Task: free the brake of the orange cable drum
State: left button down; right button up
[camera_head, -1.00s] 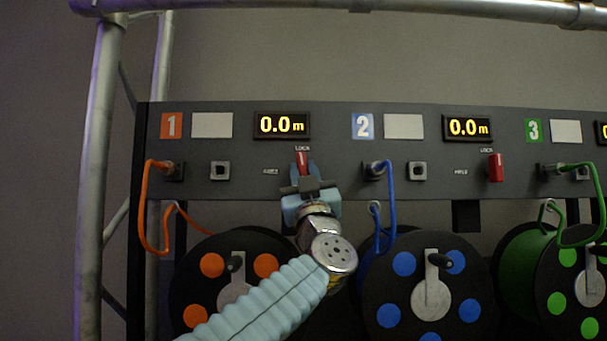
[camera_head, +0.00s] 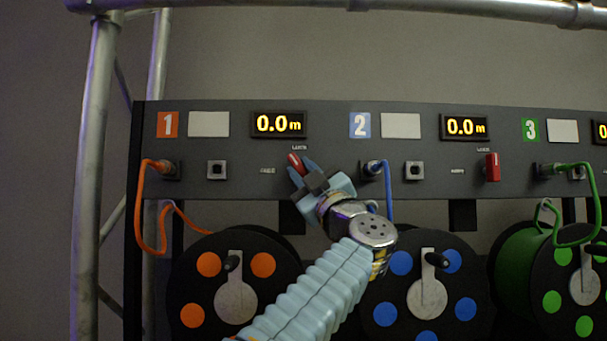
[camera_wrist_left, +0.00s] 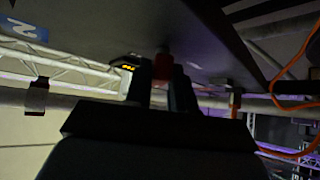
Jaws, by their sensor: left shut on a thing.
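The orange cable drum (camera_head: 192,315) is at the lower left in the head view, with orange spots and a crank on its black face. Its red brake lever (camera_head: 295,162) is on the panel above, under the word LOCK, and is now tilted with its top to the left. My left gripper (camera_head: 301,171) is shut on this lever, its wrist tilted to the lower right. In the left wrist view the red lever (camera_wrist_left: 163,66) shows between the two dark fingers (camera_wrist_left: 160,88). The fingers hide the lever's lower part. My right gripper is in neither view.
The panel (camera_head: 230,186) carries displays reading 0.0 m. The blue drum (camera_head: 383,312) sits behind my left forearm, and the green drum (camera_head: 521,265) is at the right. A blue cable (camera_head: 389,195) hangs close to my left gripper. A truss post (camera_head: 87,200) stands at the left.

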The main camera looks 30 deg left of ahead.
pick_arm(q)
jog(key=c, duration=1)
grip_release()
jog(key=shift+c, duration=0.2)
jog(key=shift+s+d+f+b, duration=0.1)
jog(key=shift+d+f+b, duration=0.1)
jog(key=shift+f+b, duration=0.1)
jog(key=b+v, duration=0.5)
jog(key=v, duration=0.8)
jog(key=shift+s, duration=0.1)
